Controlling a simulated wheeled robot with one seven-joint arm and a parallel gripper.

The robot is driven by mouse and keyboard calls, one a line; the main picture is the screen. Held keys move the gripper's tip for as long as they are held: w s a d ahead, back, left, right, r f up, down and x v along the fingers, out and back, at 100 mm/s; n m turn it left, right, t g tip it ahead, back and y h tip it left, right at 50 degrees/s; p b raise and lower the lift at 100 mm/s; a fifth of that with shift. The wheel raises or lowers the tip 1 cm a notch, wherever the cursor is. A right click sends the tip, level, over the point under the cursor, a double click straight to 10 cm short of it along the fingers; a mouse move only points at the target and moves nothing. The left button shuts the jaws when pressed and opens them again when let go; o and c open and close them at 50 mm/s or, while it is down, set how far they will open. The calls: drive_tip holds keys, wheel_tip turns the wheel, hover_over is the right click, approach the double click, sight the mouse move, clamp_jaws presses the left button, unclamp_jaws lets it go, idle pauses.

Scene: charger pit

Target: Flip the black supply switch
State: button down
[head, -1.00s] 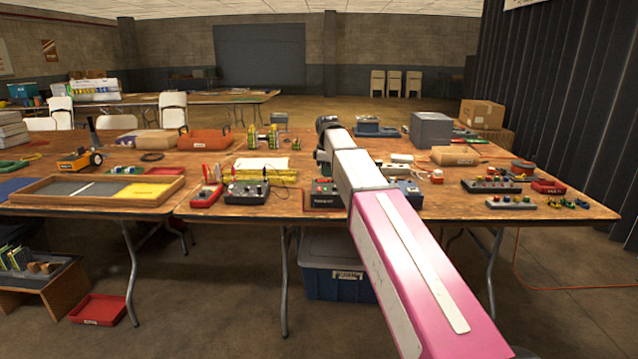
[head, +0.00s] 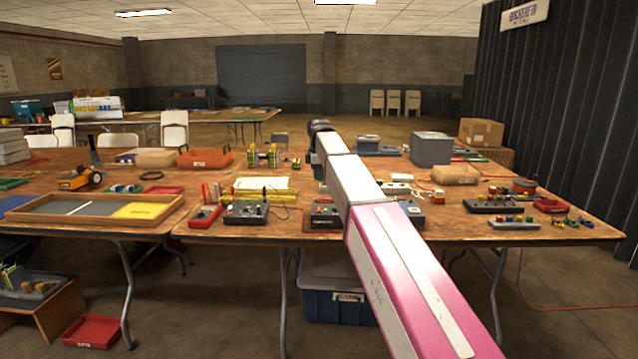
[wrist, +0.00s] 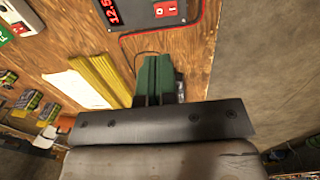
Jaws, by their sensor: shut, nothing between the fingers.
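The black supply (head: 325,212) stands at the front edge of the table, partly hidden behind my arm in the head view. In the wrist view the black supply (wrist: 133,14) is at the top, with a lit red display and a red switch (wrist: 165,9) beside it with O and I marks. A red line borders its place on the table. My gripper (wrist: 156,62) has green fingers, shut and empty, pointing toward the supply. In the picture the fingertips are below the supply, apart from the switch. In the head view my arm hides most of the gripper.
A yellow stack (wrist: 103,80) lies near the fingers in the wrist view. Bare wood (head: 285,222) separates the control box from the supply.

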sight(319, 210)
drive_tip(key=f, duration=0.4)
drive_tip(key=w+f, duration=0.1)
drive_tip(key=f, duration=0.7)
drive_tip(key=shift+w, duration=0.25)
drive_tip(key=shift+f, duration=0.15)
drive_tip(key=shift+w+f, duration=0.25)
drive_tip(key=shift+f, duration=0.1)
drive_tip(key=shift+s+f, duration=0.1)
drive_tip(key=shift+d, duration=0.1)
drive_tip(key=shift+s, duration=1.05)
wheel_tip(319, 210, up, 15)
drive_tip(key=w, duration=0.1)
drive_tip(key=shift+w, duration=0.3)
